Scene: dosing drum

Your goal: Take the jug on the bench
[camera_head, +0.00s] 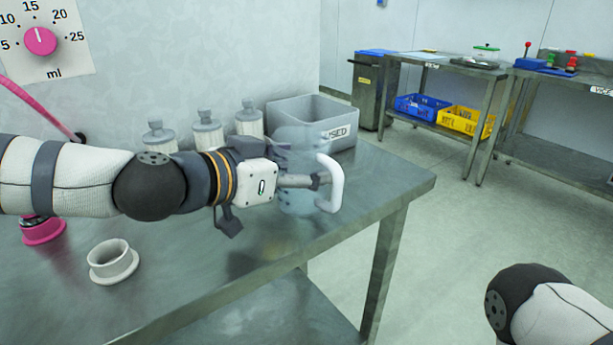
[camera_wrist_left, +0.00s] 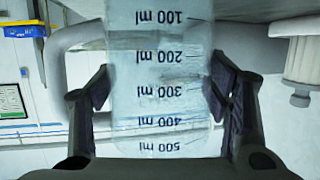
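The jug (camera_head: 296,150) is clear bluish plastic with a white handle on its right side. It stands upright on the steel bench (camera_head: 215,265). My left gripper (camera_head: 310,181) is level with its middle, one finger across its near side close to the handle. In the left wrist view, which is upside down, the jug (camera_wrist_left: 160,75) fills the space between the two fingers of my left gripper (camera_wrist_left: 160,88), its ml marks facing the camera. The pads lie at both walls; whether they press is unclear. My right gripper is out of view.
A grey bin marked USED (camera_head: 340,138) stands close behind the jug. Several grey-white lidded containers (camera_head: 207,132) stand along the wall. A white ring-shaped part (camera_head: 112,262) and a pink one (camera_head: 43,230) are at the left. The floor right of the bench is clear.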

